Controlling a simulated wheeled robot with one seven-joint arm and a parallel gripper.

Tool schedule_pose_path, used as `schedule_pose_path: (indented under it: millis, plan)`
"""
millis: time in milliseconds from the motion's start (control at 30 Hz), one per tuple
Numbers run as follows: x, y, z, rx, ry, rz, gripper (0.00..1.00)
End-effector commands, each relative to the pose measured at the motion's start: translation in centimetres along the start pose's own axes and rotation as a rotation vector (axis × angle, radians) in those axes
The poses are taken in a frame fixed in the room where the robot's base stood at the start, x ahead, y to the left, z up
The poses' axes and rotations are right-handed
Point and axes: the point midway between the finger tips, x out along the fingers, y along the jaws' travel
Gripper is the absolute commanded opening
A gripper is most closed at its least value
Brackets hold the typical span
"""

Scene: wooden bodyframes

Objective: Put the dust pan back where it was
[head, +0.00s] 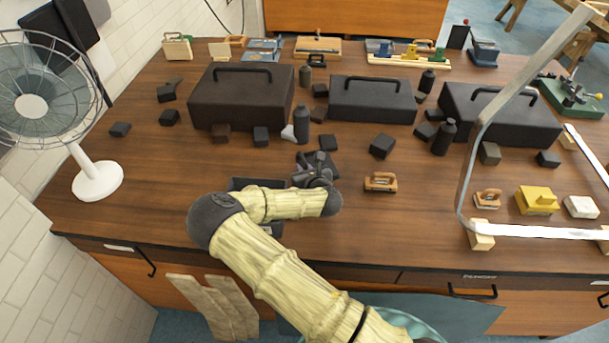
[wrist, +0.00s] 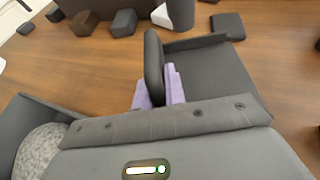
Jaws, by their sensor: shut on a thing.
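The dust pan (wrist: 210,72) is dark grey, with a flat tray and a raised back edge. In the wrist view it lies to the right of my gripper (wrist: 158,92), whose purple finger pads are closed on its upright black handle (wrist: 153,65). In the head view the dust pan (head: 323,163) shows as a small dark patch just beyond my gripper (head: 314,178), over the middle of the wooden table. My wrist and forearm hide part of that area. I cannot tell whether the pan touches the table.
Black toolboxes (head: 242,98) stand behind, with dark blocks and bottles (head: 301,124) scattered before them. A wooden-handled tool (head: 381,182) lies to the right. A white fan (head: 97,180) stands at left. A metal frame (head: 478,130) rises at right. The table's front left is clear.

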Motion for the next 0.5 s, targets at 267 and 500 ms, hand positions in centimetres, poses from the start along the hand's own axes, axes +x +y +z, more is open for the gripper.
schedule_pose_path:
  millis: [267, 500]
  plan:
    - [0.1, 0.0, -0.1, 0.000, -0.001, 0.000, 0.00]
    - [1.0, -0.2, -2.5, 0.001, 0.001, -0.003, 0.00]
